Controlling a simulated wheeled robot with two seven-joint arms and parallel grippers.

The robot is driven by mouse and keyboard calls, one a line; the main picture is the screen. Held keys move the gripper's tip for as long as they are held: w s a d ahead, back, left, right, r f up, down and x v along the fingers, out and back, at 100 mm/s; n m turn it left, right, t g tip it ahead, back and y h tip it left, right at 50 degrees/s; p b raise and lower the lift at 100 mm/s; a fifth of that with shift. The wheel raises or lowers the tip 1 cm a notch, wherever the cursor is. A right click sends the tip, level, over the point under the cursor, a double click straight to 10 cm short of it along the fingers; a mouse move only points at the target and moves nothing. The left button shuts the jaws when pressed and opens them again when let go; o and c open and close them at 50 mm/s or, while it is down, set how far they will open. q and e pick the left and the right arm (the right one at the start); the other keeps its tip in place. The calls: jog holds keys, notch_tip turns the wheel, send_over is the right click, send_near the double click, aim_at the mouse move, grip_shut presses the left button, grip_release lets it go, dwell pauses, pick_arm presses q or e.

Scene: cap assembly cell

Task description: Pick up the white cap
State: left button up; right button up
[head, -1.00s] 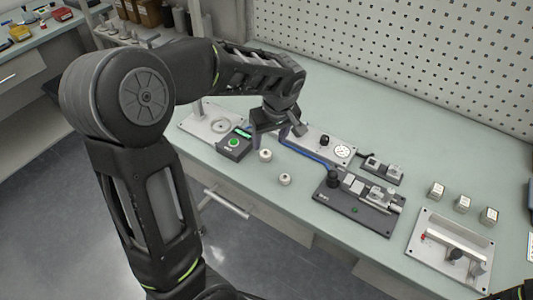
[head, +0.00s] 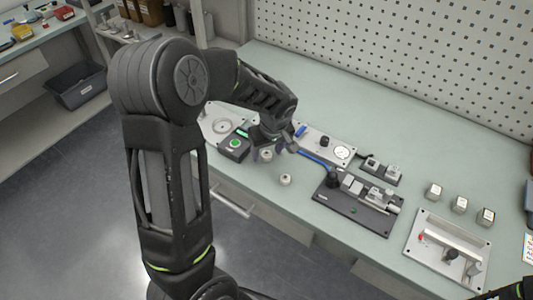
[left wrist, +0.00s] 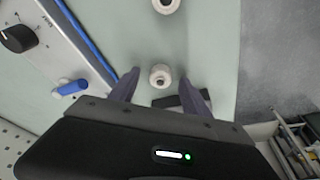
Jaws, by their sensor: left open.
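Two small white caps with a dark centre stand on the pale green bench. The nearer-to-gripper white cap (head: 267,156) sits below my left gripper (head: 271,147). In the left wrist view this cap (left wrist: 160,75) lies between the two spread fingertips (left wrist: 159,82), with a visible gap on each side. The left gripper is open and empty. The other white cap (head: 285,180) stands apart, closer to the bench's front edge; it shows partly at the top of the left wrist view (left wrist: 166,5). My right gripper is not in view.
A plate with a dial (head: 342,152) and a blue tube (head: 315,159) lie behind and right. A dark fixture (head: 340,200), several small blocks and a grey fixture (head: 425,254) stand further right.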

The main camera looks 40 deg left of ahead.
pick_arm(q)
jog(key=shift+c, duration=0.5)
jog(key=c, duration=0.9)
